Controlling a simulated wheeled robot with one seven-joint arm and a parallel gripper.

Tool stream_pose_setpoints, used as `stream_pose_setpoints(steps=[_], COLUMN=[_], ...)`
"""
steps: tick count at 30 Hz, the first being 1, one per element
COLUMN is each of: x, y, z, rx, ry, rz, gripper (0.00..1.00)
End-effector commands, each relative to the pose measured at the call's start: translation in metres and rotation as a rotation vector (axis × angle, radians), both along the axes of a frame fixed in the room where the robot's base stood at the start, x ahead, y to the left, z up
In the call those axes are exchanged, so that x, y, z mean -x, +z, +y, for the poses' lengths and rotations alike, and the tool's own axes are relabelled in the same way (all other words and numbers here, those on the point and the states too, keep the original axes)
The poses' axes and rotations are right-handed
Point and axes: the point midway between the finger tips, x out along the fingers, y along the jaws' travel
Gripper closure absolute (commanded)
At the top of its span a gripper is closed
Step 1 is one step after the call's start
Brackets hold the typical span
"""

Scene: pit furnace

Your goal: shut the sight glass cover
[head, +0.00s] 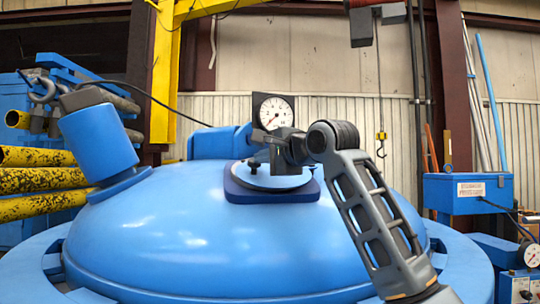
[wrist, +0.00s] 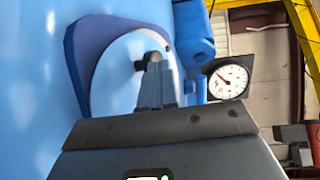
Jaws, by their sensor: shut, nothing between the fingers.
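The sight glass cover (head: 262,180) is a pale blue disc on a dark blue base plate (head: 273,196) on top of the big blue furnace lid. It appears to lie flat on the plate. In the wrist view the cover (wrist: 112,78) fills the upper left, with a dark knob (wrist: 149,63) on it. My gripper (head: 277,168) is over the cover in the head view. In the wrist view my gripper (wrist: 157,75) is shut and empty, its fingertips at the knob and hiding part of it. I cannot tell whether they touch.
A round gauge (head: 273,112) stands behind the cover and also shows in the wrist view (wrist: 229,80). A blue cylinder (head: 98,143) rises from the lid at left. A yellow post (head: 165,80) stands behind. A blue box (head: 468,191) is at right.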

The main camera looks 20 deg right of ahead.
Motion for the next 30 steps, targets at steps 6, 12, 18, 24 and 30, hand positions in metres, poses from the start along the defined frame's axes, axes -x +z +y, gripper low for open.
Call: stream_pose_setpoints(steps=[6,12,18,24,30], x=[-0.014,-0.033,-0.046,-0.047,-0.047], y=[-0.002,0.003,0.005,0.004,0.004], z=[0.006,0.01,0.01,0.011,0.012], rx=[-0.029,-0.056,-0.054,-0.053,-0.053], ry=[-0.08,-0.158,-0.163,-0.161,-0.159], rz=[0.021,0.02,0.019,0.017,0.017], gripper=[1.0,1.0,1.0,1.0,1.0])
